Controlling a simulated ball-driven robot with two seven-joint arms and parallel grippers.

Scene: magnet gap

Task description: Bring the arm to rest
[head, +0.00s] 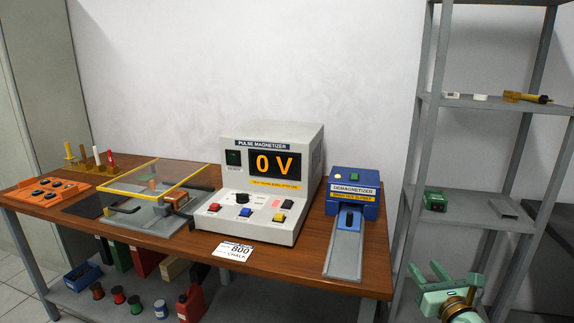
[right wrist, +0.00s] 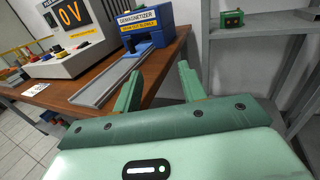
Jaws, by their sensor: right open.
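My right gripper (head: 440,274) is at the lower right of the head view, in front of the grey shelf rack and to the right of the bench. In the right wrist view its two green fingers (right wrist: 158,88) stand apart with nothing between them, near the bench's right end. My left gripper does not show in either view.
The wooden bench (head: 205,262) carries the pulse magnetizer (head: 312,168) reading 0 V, the blue demagnetizer (head: 370,205) with its grey track, and a clear-lidded fixture (head: 150,188). The shelf rack (head: 480,211) stands to the right.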

